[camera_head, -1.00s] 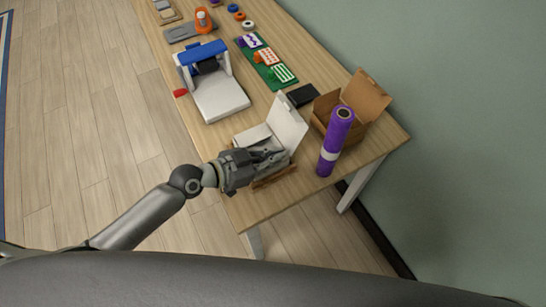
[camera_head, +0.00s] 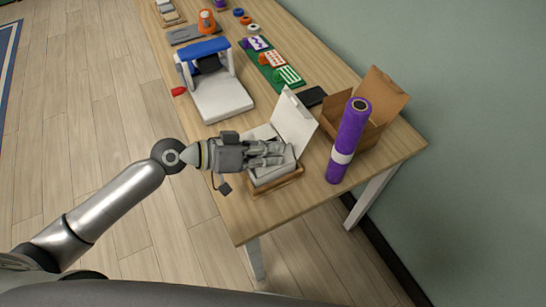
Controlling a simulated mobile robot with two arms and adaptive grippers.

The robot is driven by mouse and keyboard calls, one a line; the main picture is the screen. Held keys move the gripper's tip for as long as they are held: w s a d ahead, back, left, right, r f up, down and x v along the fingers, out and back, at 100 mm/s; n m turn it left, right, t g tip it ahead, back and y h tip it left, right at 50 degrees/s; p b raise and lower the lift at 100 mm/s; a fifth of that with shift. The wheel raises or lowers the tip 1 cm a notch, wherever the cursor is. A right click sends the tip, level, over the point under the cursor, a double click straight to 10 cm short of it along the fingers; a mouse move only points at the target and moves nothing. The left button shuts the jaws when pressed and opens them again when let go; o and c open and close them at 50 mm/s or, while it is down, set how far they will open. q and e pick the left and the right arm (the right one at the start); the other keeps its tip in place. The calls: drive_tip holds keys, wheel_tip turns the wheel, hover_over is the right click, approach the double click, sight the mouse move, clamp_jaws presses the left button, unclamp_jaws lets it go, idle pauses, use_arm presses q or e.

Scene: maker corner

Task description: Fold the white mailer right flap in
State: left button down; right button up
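The white mailer (camera_head: 296,121) stands near the front end of the wooden table, with its lid raised at the back. It sits in a brown wooden frame or tray (camera_head: 277,184). My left gripper (camera_head: 284,154) is over the mailer, its fingers pointing right across the box's opening. The fingers hide much of the inside and the right flap, and I cannot tell whether they touch it. The gap between the fingers is too small to judge. My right gripper is not in view.
A purple roll (camera_head: 350,139) stands right of the mailer, before an open brown cardboard box (camera_head: 379,104). A black flat item (camera_head: 311,96) lies behind. A white and blue machine (camera_head: 222,99) and a green board (camera_head: 267,62) are farther back. The front table corner is clear.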

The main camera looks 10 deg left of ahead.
use_arm(q)
drive_tip(key=c, duration=2.2)
unclamp_jaws()
drive_tip(key=o, duration=0.5)
drive_tip(key=v, duration=1.2)
